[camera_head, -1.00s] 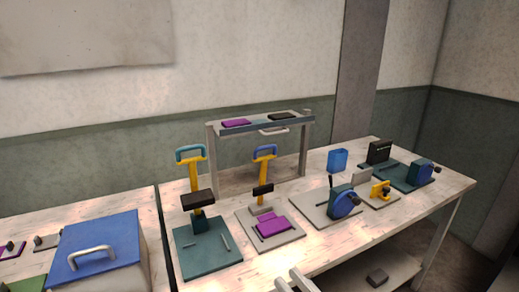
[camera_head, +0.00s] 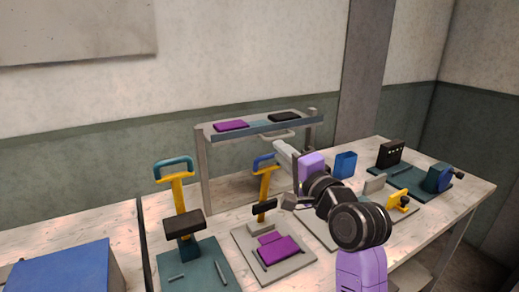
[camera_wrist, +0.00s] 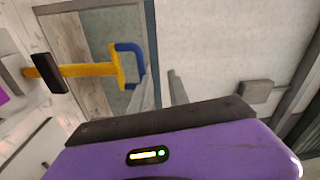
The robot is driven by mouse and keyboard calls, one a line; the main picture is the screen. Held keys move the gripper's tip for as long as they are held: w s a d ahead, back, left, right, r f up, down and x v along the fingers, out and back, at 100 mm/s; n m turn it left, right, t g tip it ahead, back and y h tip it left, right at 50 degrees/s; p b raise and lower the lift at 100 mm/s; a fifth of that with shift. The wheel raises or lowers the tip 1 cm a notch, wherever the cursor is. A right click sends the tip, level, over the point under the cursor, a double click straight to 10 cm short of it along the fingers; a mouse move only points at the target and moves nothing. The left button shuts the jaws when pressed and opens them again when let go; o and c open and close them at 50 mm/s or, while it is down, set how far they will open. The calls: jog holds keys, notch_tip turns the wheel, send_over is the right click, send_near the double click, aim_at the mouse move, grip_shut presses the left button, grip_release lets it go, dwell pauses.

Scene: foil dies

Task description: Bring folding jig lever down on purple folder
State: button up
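The purple folder (camera_head: 280,250) lies on the grey base of the folding jig (camera_head: 246,246). The jig's yellow lever (camera_head: 265,185) stands up behind it, with a dark block partway along and a blue handle (camera_head: 262,160) on top. My gripper (camera_head: 282,150) is beside the handle, at its right. In the wrist view, my gripper (camera_wrist: 162,90) has its two fingers apart with nothing seen between them. The blue handle (camera_wrist: 138,62) is just left of the fingers there; whether they touch cannot be told. My arm hides part of the bench to the right.
A second jig with a yellow lever (camera_head: 180,195) and teal base stands to the left. A raised shelf (camera_head: 205,134) behind holds a purple piece (camera_head: 231,125) and a black piece (camera_head: 284,116).

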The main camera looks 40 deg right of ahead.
aim_at(267, 156)
jog(key=f, duration=0.1)
jog(key=m, duration=0.1)
jog(key=a+f+y, duration=0.1)
jog(key=shift+w+f+g, duration=0.25)
jog(key=shift+f+g, duration=0.05)
jog(key=shift+g, duration=0.1)
jog(key=p+x, duration=0.1)
jog(key=x, duration=0.6)
jog(key=shift+w, duration=0.35)
jog(key=shift+d, duration=0.1)
grip_shut()
jog(key=shift+f, duration=0.1)
dwell(0.5)
